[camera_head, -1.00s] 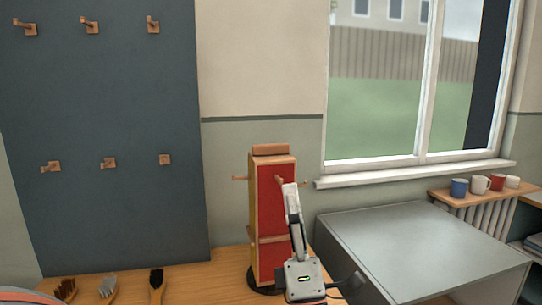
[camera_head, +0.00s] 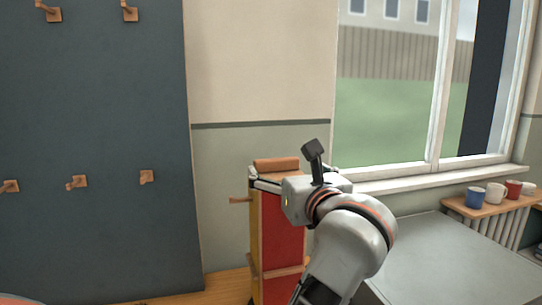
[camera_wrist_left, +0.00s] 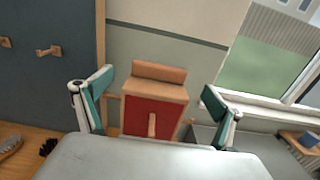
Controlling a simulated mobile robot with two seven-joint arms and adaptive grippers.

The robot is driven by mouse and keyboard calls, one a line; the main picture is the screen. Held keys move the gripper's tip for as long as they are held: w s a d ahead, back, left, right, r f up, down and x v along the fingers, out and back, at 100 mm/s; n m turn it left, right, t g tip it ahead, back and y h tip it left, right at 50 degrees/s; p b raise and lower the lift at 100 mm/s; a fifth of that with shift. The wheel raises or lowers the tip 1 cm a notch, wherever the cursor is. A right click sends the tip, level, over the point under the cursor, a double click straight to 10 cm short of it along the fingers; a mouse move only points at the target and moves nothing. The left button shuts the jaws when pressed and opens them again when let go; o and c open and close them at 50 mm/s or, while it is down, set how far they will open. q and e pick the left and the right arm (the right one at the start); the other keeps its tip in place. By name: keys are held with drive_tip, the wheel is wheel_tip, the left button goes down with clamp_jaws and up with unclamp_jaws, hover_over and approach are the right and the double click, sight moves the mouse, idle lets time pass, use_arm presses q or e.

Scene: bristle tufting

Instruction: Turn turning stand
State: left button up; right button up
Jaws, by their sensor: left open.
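The turning stand (camera_head: 282,228) is a tall wooden post with a red face, a yellowish side, a wooden top block and pegs. It stands upright on the wooden table. My left gripper (camera_head: 262,180) is at the stand's upper end, its body covering part of the top right. In the left wrist view the stand (camera_wrist_left: 150,114) shows between the two spread fingers of the left gripper (camera_wrist_left: 157,86), with a peg pointing toward the camera. Gaps show beside the stand there; I cannot tell whether a finger touches it. My right gripper is not in view.
A dark wall board (camera_head: 95,130) with wooden pegs is at the left. A grey cabinet top (camera_head: 450,255) is at the right, below the window. Several mugs (camera_head: 497,192) stand on a small shelf. A brush (camera_wrist_left: 10,146) lies on the table at lower left.

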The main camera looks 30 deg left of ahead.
sight(278, 160)
use_arm(q)
drive_tip(key=shift+w+a+r, duration=0.15)
drive_tip(key=shift+w+a, duration=0.3)
drive_tip(key=shift+a, duration=0.1)
drive_tip(key=x, duration=0.6)
drive_tip(key=shift+w+a+p, duration=0.2)
drive_tip(key=shift+p, duration=0.1)
drive_tip(key=c, duration=1.6)
